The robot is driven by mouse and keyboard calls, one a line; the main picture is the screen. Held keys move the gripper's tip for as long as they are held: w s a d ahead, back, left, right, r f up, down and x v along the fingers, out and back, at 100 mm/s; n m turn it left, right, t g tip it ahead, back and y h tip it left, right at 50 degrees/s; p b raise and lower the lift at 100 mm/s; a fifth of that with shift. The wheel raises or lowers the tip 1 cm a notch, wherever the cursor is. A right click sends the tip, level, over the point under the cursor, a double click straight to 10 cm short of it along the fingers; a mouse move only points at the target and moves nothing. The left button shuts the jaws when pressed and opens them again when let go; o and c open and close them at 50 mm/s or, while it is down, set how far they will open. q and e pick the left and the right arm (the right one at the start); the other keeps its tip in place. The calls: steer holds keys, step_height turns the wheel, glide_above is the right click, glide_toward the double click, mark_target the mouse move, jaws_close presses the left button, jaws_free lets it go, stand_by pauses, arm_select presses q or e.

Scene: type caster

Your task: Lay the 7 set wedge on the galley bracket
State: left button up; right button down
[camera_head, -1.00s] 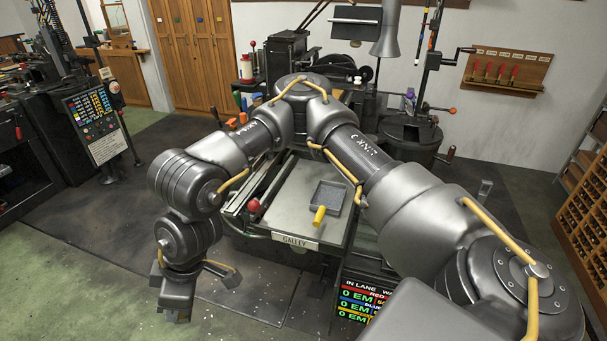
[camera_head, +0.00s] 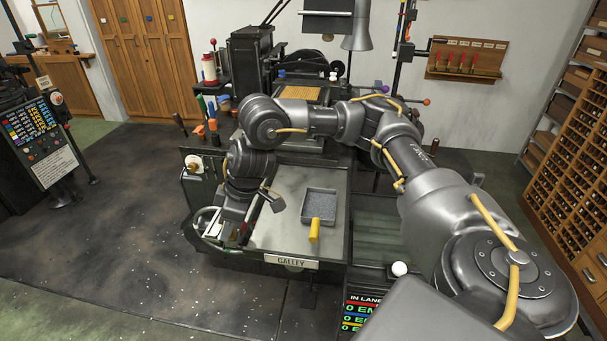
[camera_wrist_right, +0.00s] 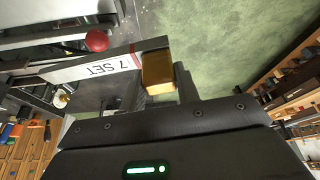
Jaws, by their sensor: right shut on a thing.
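My right gripper (camera_head: 238,226) is low over the left side of the galley in the head view. In the right wrist view my right gripper (camera_wrist_right: 160,85) is shut on the 7 set wedge (camera_wrist_right: 105,65), a grey bar lettered "7 SET" with a brass-coloured block (camera_wrist_right: 158,72) at its end. In the head view the wedge is too small and covered to make out. The galley (camera_head: 270,237) is a grey tray with a "GALLEY" plate in front. I cannot tell which part is its bracket. My left gripper is not in view.
A shallow grey tray (camera_head: 319,205) with a yellow handle (camera_head: 314,231) lies on the galley. A red knob (camera_wrist_right: 97,41) is close to the wedge in the wrist view. A pale ring-shaped wheel (camera_head: 207,222) is left of the gripper. Open floor lies to the left.

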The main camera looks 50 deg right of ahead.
steer(key=s+d+m+b, duration=0.1)
steer(key=s+d, duration=0.2)
steer(key=d, duration=1)
steer(key=s+d+m+b, duration=0.1)
steer(key=s+d, duration=0.2)
steer(key=d, duration=1)
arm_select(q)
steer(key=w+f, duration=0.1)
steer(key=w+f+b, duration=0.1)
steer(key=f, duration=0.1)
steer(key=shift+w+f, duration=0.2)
arm_select(e)
glide_above(280, 217)
steer(key=shift+t+h, duration=0.3)
steer(key=shift+t, duration=0.1)
step_height(280, 217, down, 9)
steer(key=shift+s+d+r, duration=0.1)
steer(key=shift+r, duration=0.1)
step_height(280, 217, down, 2)
steer(key=shift+f+b, duration=0.25)
steer(key=shift+b, duration=0.1)
steer(key=shift+f+p, duration=0.3)
steer(key=shift+w+f, duration=0.2)
steer(key=shift+f, duration=0.1)
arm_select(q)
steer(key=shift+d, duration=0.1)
